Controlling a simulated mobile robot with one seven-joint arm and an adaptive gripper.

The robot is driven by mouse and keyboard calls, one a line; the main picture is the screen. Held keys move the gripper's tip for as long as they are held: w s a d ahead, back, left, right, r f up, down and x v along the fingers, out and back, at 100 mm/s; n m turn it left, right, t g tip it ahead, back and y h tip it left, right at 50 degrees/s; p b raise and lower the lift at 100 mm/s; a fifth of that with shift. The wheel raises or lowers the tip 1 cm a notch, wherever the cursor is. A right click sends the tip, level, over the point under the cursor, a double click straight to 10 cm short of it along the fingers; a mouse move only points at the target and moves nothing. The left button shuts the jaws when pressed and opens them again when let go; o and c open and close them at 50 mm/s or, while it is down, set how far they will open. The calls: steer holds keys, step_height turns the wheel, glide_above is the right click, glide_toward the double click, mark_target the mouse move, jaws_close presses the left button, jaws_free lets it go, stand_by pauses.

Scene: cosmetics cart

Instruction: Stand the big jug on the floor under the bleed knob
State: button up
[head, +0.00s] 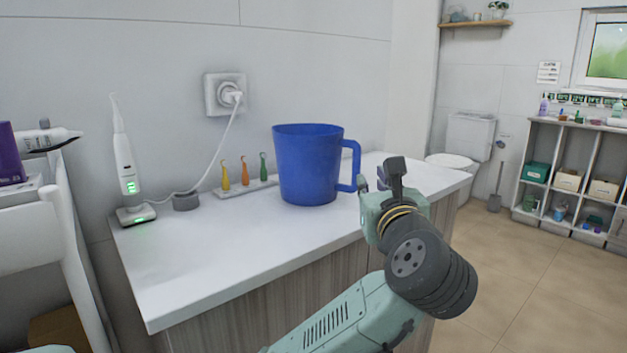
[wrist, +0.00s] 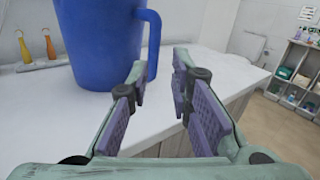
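The big blue jug (head: 308,165) stands upright on the white counter, its handle (head: 353,165) pointing right. In the wrist view the jug (wrist: 98,45) fills the upper left, its top cut off. My gripper (head: 388,172) is at the counter's right part, close to the handle in the head view. In the wrist view my gripper (wrist: 158,75) has its two fingers apart with nothing between them. The handle (wrist: 153,45) is just beyond the left finger; whether they touch I cannot tell. I see no bleed knob in either view.
The white counter (head: 230,245) also bears an electric toothbrush (head: 124,160) on its charger and a rack with several small coloured brushes (head: 245,172) left of the jug. A power cord runs to the wall socket (head: 225,94). Tiled floor (head: 540,280) is clear at right, before the toilet (head: 465,142) and shelf unit (head: 570,175).

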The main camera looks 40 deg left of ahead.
mark_target(356, 172)
steer(key=shift+m, duration=0.5)
steer(key=x, duration=0.3)
steer(key=f+p+x, duration=0.1)
steer(key=x, duration=0.3)
steer(key=f+x, duration=0.1)
steer(key=x, duration=0.3)
steer(key=shift+s+a, duration=0.25)
steer(key=shift+s, duration=0.05)
jaws_close()
steer(key=shift+r, duration=0.1)
